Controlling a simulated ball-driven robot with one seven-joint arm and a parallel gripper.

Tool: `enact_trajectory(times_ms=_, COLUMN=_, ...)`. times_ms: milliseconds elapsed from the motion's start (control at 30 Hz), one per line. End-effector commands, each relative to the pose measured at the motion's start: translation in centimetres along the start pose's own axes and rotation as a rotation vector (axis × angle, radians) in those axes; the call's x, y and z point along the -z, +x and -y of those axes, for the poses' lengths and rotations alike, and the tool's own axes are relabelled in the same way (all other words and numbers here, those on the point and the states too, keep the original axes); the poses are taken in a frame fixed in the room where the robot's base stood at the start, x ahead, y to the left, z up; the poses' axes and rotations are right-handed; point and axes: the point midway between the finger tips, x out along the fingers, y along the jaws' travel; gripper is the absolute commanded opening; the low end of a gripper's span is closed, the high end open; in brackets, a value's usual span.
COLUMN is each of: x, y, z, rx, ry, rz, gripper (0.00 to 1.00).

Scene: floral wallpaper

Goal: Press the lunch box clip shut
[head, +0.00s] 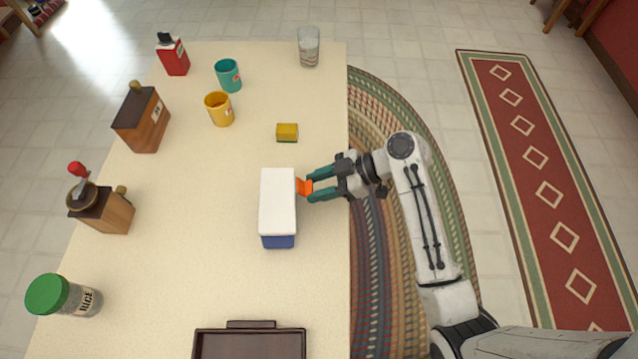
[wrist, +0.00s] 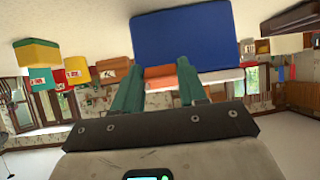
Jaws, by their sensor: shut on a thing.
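The lunch box (head: 277,205) stands on the table near its right edge, with a white lid on top and a blue body. In the wrist view, which is upside down, the blue body (wrist: 187,40) fills the upper middle. An orange clip (head: 303,186) sticks out from the lid's right side; it also shows in the wrist view (wrist: 162,72). My gripper (head: 312,187) reaches in from the right, its teal fingers on either side of the clip and shut on it. The fingers partly hide the clip, so its exact angle is hard to tell.
A yellow-and-green sponge (head: 287,131) lies behind the box. A dark tray (head: 249,343) is at the table's front. A glass (head: 308,46) stands at the back.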

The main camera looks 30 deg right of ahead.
Motion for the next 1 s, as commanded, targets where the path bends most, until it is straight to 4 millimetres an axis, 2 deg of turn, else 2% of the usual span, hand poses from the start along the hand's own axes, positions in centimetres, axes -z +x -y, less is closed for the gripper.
enact_trajectory(times_ms=1000, x=-0.32, y=0.27, z=-0.02, rx=-0.001, ry=-0.001, rz=-0.072, gripper=0.11)
